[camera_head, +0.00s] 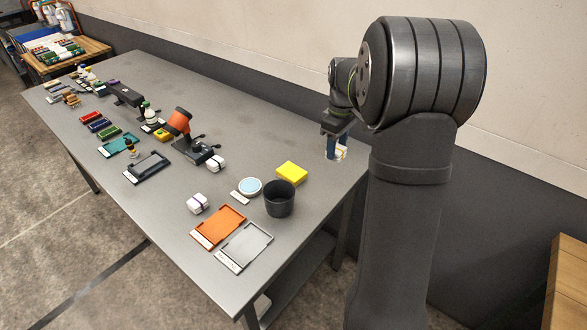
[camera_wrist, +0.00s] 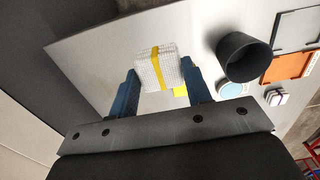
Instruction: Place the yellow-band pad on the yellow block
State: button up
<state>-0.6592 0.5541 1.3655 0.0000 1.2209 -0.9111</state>
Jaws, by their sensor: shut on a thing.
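My gripper (camera_wrist: 158,72) is shut on a white, textured pad with a yellow band (camera_wrist: 148,68), held between its blue fingers. In the head view, my gripper (camera_head: 337,147) hangs over the far right end of the table, and the pad (camera_head: 343,154) is partly hidden by the fingers. The yellow block (camera_head: 292,173) lies on the table to the left of my gripper, apart from the pad.
A black cup (camera_head: 279,199) stands close by the yellow block, with a round light-blue dish (camera_head: 250,187) beside it. Orange (camera_head: 218,227) and grey (camera_head: 245,246) trays lie at the near edge. Two other banded white pads (camera_head: 197,203) (camera_head: 215,163) lie leftward.

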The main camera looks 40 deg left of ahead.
jog(key=s+a+f, duration=0.1)
jog(key=a+f, duration=0.1)
jog(key=a, duration=0.1)
jog(key=s+a+f, duration=0.1)
jog(key=a+f, duration=0.1)
jog(key=a, duration=0.2)
jog(key=s+a+f, duration=0.1)
jog(key=a+f, duration=0.1)
jog(key=a, duration=0.1)
jog(key=shift+a+f, duration=0.35)
jog(key=shift+f, duration=2)
jog(key=shift+f, duration=0.15)
jog(key=o, duration=1)
jog(key=shift+c, duration=0.2)
notch_tip(320, 180, up, 12)
jog(key=shift+r, duration=0.2)
